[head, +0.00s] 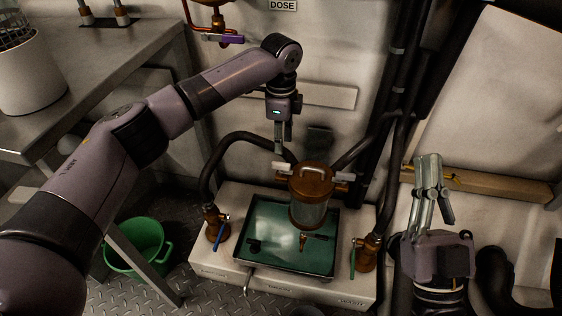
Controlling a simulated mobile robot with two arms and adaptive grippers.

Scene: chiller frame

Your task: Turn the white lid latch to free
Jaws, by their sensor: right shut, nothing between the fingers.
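A brown-lidded clear canister (312,190) with a pale handle on its lid stands over the green-bottomed tray. A white latch piece (281,166) sticks out at the left side of the lid, and a second pale piece (343,176) sticks out at the right side. I cannot read their settings. My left gripper (280,150) points down just above the left white piece. Its fingers look close together from this side, and I cannot tell whether they touch the piece. My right gripper (429,158) points up at the right, shut and empty, away from the canister.
The tray (243,255) sits in a white base with a blue-handled valve (218,232) at left and a green-handled valve (364,252) at right. Dark hoses curve behind the canister. A green bucket (137,250) stands on the floor at left, near a metal table (100,65).

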